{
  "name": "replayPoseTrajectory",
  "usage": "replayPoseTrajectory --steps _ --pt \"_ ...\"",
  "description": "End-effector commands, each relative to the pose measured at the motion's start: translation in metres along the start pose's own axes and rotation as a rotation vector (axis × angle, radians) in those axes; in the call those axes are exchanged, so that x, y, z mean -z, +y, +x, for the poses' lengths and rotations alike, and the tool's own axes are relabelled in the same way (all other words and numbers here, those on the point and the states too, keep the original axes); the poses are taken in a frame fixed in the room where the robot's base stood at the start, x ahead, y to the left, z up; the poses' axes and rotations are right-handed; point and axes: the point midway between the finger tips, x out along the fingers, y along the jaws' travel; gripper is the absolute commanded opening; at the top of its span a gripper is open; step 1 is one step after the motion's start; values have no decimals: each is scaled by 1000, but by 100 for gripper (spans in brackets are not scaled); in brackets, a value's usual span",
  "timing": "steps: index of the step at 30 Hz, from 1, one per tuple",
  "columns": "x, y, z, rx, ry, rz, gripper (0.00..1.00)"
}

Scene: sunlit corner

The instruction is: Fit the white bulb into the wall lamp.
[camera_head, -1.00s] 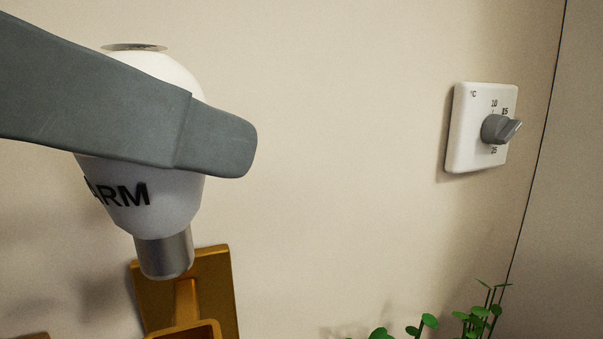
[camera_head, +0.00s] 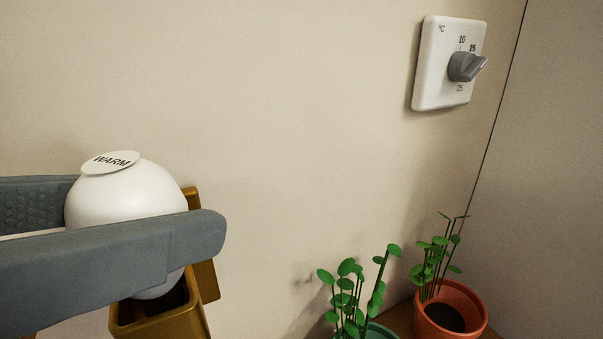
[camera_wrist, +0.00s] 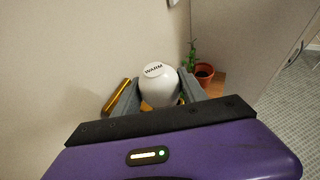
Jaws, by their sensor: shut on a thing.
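The white bulb (camera_head: 130,198) has a round label reading WARM on its top. My gripper (camera_head: 150,235) is shut on the bulb, one finger on each side. The bulb is upright, directly over the brass wall lamp (camera_head: 160,318), and its lower part overlaps the lamp's square, open-topped holder. The near finger hides part of the bulb, and its metal base is out of sight. I cannot tell how deep the base sits. The wrist view also shows the bulb (camera_wrist: 158,86) between the fingers, with the lamp's brass backplate (camera_wrist: 117,97) to the left.
A white thermostat (camera_head: 447,63) with a grey knob is on the wall at upper right. A plant in a green pot (camera_head: 375,333) and one in a terracotta pot (camera_head: 450,312) stand on a wooden surface at lower right. The wall between is bare.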

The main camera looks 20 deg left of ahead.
Motion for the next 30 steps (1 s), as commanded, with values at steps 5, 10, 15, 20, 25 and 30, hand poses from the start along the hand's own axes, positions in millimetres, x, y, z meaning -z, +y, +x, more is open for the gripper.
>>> replayPoseTrajectory --steps 5,10,15,20,25,30 --pt "5 0 2 0 0 0 10" --pt "5 0 2 0 0 -1 63" --pt "5 0 2 0 0 -1 71" --pt "5 0 2 0 0 -1 71" --pt "-2 0 -1 0 0 -1 71" --pt "2 1 -25 -6 -1 0 71"
